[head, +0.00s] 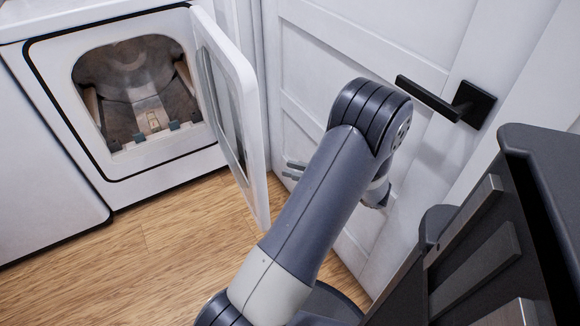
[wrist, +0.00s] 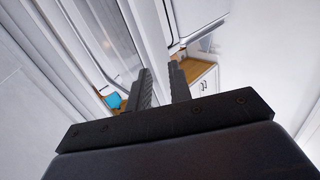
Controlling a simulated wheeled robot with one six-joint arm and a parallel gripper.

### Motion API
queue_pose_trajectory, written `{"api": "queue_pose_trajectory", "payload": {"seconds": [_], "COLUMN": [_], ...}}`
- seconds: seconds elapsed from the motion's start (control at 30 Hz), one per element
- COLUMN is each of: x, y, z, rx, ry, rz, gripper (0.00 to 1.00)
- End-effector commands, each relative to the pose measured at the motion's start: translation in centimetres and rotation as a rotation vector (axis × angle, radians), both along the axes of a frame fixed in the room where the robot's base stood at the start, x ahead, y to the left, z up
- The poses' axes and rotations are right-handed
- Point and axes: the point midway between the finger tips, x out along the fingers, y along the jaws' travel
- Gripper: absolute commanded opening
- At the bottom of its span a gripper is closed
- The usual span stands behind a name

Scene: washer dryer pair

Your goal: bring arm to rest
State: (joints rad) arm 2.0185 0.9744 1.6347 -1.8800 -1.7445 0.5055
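My arm is bent up in front of the white panelled door in the head view. My gripper (head: 294,170) shows only as small grey fingers past the left side of the arm; its body is mostly hidden behind the arm. In the wrist view my gripper (wrist: 161,80) has its two dark fingers apart, with nothing between them. The dryer door (head: 238,105) stands swung open, left of my arm, and the fingers appear apart from it in the picture.
The open dryer (head: 140,90) shows an empty-looking drum. A white panelled door (head: 340,50) with a black lever handle (head: 430,98) stands close behind my arm. Wooden floor (head: 150,265) is clear at lower left. The wrist view shows a small blue item (wrist: 113,100) and a white cabinet (wrist: 203,88).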

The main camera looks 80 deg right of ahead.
Motion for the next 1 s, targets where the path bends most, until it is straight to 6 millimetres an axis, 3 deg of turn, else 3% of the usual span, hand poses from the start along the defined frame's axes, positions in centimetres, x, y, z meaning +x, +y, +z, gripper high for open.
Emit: {"api": "queue_pose_trajectory", "payload": {"seconds": [0.27, 0.7, 1.0], "x": [0.7, 5.7, 6.1], "y": [-0.1, -0.7, -0.7], "z": [-0.1, -0.1, 0.0], "rx": [0.000, -0.001, 0.000], "ry": [-0.001, -0.002, -0.002], "rz": [0.001, -0.004, -0.006], "gripper": [0.20, 0.20, 0.20]}}
